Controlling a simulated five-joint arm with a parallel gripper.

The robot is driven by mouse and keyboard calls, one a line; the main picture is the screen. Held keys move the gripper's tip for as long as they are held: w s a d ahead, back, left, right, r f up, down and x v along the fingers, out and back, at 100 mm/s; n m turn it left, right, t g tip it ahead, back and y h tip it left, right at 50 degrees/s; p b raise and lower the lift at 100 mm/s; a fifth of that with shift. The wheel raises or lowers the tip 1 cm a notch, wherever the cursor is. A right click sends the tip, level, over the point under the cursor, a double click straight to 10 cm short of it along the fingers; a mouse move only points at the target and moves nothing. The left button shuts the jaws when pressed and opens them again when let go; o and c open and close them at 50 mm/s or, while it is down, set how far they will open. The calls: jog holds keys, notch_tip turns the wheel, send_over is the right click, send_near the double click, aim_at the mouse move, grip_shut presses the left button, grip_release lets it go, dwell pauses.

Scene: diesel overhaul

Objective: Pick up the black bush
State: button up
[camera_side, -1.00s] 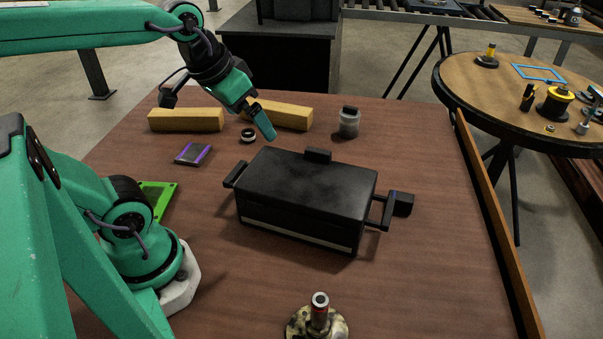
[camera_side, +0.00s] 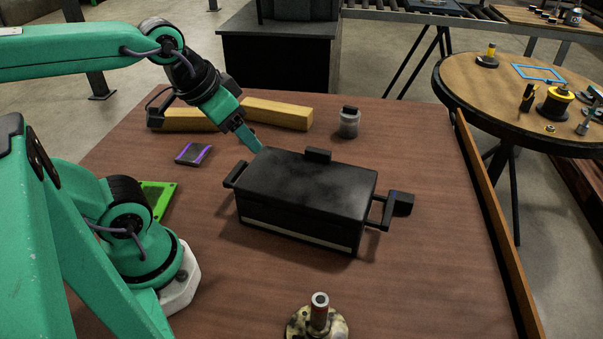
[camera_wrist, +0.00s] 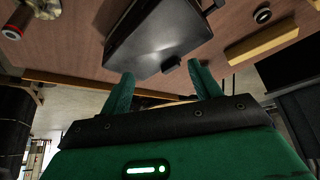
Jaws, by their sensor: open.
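The black bush (camera_wrist: 262,15) is a small dark ring with a light centre, lying on the brown table at the upper right of the wrist view. In the side view it is hidden behind my gripper (camera_side: 254,146). In the wrist view my gripper (camera_wrist: 160,77) has its two green fingers spread apart with nothing between them. The bush is off to the right of the fingers there, not between them. In the side view the fingers point down towards the table, behind the back left corner of the large black box.
The black box (camera_side: 310,185), with side handles, fills the table's middle. Yellow bars (camera_side: 278,113) lie behind my gripper. A jar (camera_side: 349,123) stands at the back right. A purple-edged block (camera_side: 193,154) lies left; a flanged part (camera_side: 318,318) stands at the front. The table's right side is clear.

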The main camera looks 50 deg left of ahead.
jog(key=w+a+f+n+g+y, duration=0.1)
jog(key=w+a+f+n+g, duration=0.15)
jog(key=w+a+n, duration=1.1)
jog(key=w+a+f+n+g, duration=0.1)
jog(key=a+f+n, duration=0.3)
jog(key=a, duration=0.2)
jog(key=w+a+f+n+g, duration=0.1)
jog(key=a+f+n, duration=0.3)
jog(key=a+n, duration=0.1)
jog(key=w+a+f+n+g+h, duration=0.1)
jog(key=a+f+n, duration=0.3)
jog(key=a, duration=0.3)
jog(key=shift+w+f+n, duration=0.35)
jog(key=shift+f+n, duration=0.05)
jog(key=shift+n, duration=0.05)
jog(key=shift+a+f+n, duration=0.4)
jog(key=shift+a+f, duration=0.05)
jog(key=shift+a, duration=0.05)
jog(key=shift+f, duration=3.9)
